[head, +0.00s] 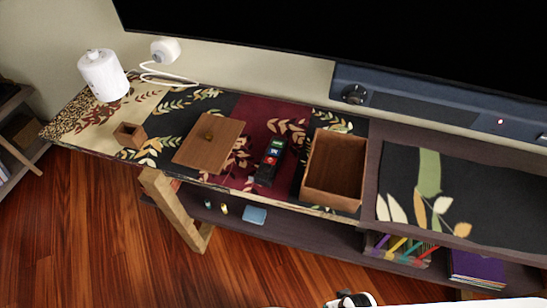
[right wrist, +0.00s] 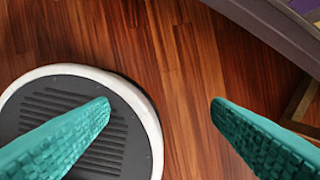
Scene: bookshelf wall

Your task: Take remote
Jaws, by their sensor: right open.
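The dark remote (head: 270,161) lies on the patterned runner on the long shelf top, in the head view. It has coloured buttons in green, blue and red. It lies between a flat wooden lid (head: 208,148) with a knob on its left and an open wooden box (head: 332,200) on its right. My right gripper (right wrist: 163,103) shows in the right wrist view as two teal fingers spread wide, with nothing between them but floor below. The remote is not in that view. My left gripper is in neither view.
A small wooden cup (head: 129,135) and a white cylinder (head: 104,75) stand at the left end. A soundbar (head: 430,105) and dark screen (head: 330,35) are behind. The lower shelf holds a blue item (head: 254,215) and books (head: 477,268).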

